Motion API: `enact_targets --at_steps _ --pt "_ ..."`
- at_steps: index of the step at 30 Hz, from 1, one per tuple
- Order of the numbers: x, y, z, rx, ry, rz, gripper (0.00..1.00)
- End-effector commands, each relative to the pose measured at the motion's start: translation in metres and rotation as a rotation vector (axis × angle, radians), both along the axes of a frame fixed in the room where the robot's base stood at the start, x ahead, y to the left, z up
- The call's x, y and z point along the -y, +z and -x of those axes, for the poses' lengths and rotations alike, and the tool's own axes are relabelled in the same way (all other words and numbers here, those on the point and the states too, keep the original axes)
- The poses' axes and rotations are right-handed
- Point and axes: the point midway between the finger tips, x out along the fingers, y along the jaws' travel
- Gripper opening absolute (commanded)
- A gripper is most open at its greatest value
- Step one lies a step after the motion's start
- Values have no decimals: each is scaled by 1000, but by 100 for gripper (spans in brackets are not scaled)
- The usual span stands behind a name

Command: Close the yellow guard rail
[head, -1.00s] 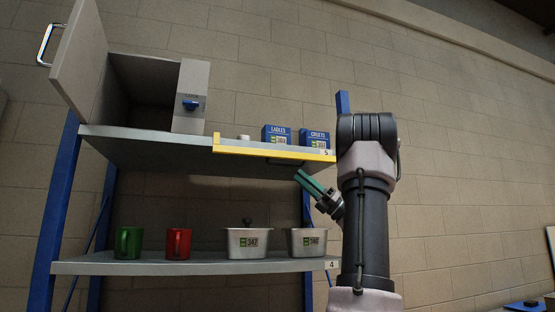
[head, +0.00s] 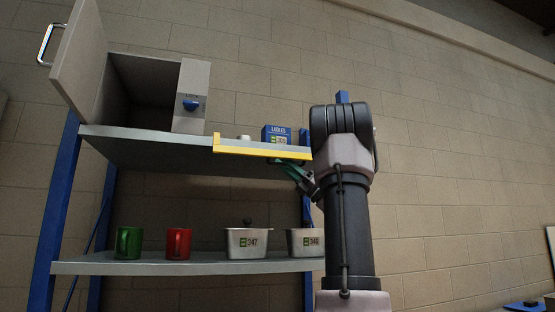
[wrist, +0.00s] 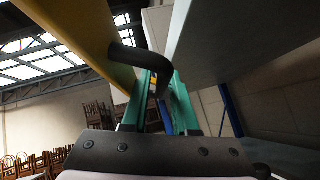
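The yellow guard rail (head: 255,151) runs along the front edge of the upper shelf's right part. Its right end is hidden behind my arm in the head view. In the wrist view the rail's yellow face (wrist: 72,35) is at upper left, with a bent black handle (wrist: 128,54) coming off it. My gripper (wrist: 159,80) has green fingers standing either side of part of this handle, with a gap between them. No firm hold on it can be made out. In the head view the gripper (head: 281,163) is just below the rail, partly hidden by my wrist.
The upper shelf (head: 150,145) holds an open-door cabinet (head: 145,90), a lock panel (head: 190,105) and a blue ladles box (head: 277,134). The lower shelf (head: 160,267) holds a green mug (head: 129,242), a red mug (head: 178,243) and metal tubs (head: 247,242).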

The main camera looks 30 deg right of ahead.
Motion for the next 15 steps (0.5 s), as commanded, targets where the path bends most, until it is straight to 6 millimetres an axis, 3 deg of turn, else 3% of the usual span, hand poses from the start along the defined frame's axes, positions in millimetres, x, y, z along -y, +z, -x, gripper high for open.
enact_targets --at_steps 6,15 --pt "-15 16 -9 1 -2 1 27" --pt "-18 19 -11 -1 -2 -1 27"
